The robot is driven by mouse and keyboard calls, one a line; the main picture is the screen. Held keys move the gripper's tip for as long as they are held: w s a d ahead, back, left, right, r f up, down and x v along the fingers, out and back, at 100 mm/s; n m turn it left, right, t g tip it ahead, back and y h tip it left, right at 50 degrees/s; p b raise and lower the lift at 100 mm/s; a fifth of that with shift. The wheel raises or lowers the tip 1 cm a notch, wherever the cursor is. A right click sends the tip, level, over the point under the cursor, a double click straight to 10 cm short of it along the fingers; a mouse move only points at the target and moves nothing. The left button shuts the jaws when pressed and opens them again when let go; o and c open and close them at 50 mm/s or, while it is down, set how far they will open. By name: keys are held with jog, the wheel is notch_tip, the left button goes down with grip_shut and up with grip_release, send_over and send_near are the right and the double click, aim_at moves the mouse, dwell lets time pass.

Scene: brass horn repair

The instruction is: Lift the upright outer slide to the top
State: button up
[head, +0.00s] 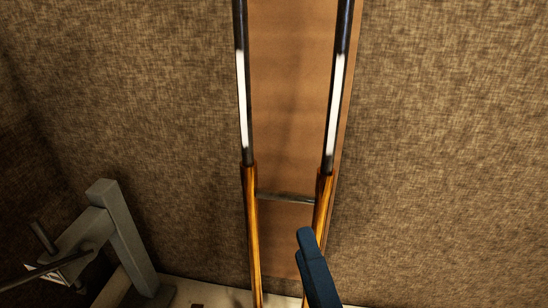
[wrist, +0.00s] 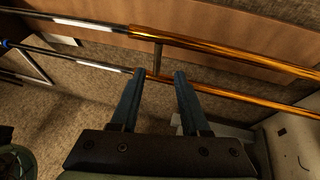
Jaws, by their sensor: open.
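The outer slide (head: 251,225) stands upright in the head view as two brass tubes joined by a thin cross brace (head: 286,197). Dark inner tubes with white stretches (head: 241,100) rise from its upper ends. In the wrist view the slide (wrist: 235,52) lies sideways across the picture, brass to the right, with the brace (wrist: 157,58) near the middle. My gripper (wrist: 159,74) is open and empty. Its blue fingertips are at the nearer brass tube, one to each side of the brace's line; contact cannot be told. In the head view my gripper (head: 309,248) partly hides the right tube.
A brown board (head: 290,100) stands behind the slide, against a woven tan wall (head: 450,150). A grey metal post with an arm (head: 122,235) stands at the lower left. A pale surface (head: 205,293) lies at the bottom. The area right of the slide is clear.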

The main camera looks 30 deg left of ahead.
aim_at(289, 198)
jog(key=x, duration=0.3)
jog(key=p+x, duration=0.1)
jog(key=x, duration=0.3)
jog(key=r+p+x, duration=0.1)
jog(key=x, duration=0.2)
jog(key=shift+w+a, duration=0.2)
jog(key=shift+a, duration=0.05)
jog(key=shift+w+a+f, duration=0.1)
jog(key=shift+w+a, duration=0.3)
jog(key=shift+w, duration=0.15)
grip_shut()
jog(key=shift+f, duration=0.1)
dwell(0.6)
